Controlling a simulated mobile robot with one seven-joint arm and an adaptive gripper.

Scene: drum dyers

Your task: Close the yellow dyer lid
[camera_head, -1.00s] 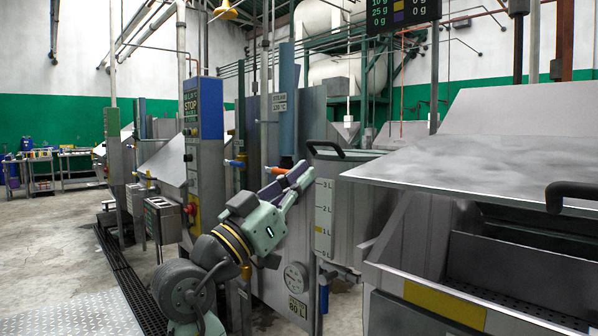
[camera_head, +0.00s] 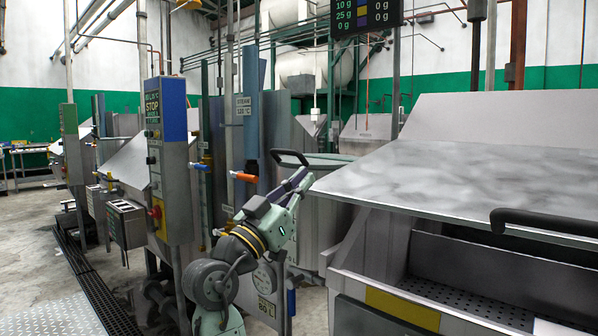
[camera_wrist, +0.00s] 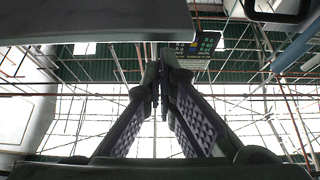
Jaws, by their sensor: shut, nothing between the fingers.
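The dyer with a yellow label (camera_head: 402,309) stands at the right in the head view. Its grey lid (camera_head: 465,185) is raised, leaving a gap that shows the dark inside. The lid's black handle (camera_head: 545,222) is at its front edge. My gripper (camera_head: 303,180) is shut and empty, pointing up and right, beside the lid's left corner in the picture. I cannot tell whether it touches the lid. In the wrist view my gripper (camera_wrist: 158,75) has its fingertips together. A grey panel crosses the top of that view, and a black handle shows at its top right.
A grey vat (camera_head: 325,215) with a black handle stands behind my gripper. A control post (camera_head: 166,160) with a blue panel stands at the left. A floor drain (camera_head: 95,285) runs along the left. Open floor lies at the far left.

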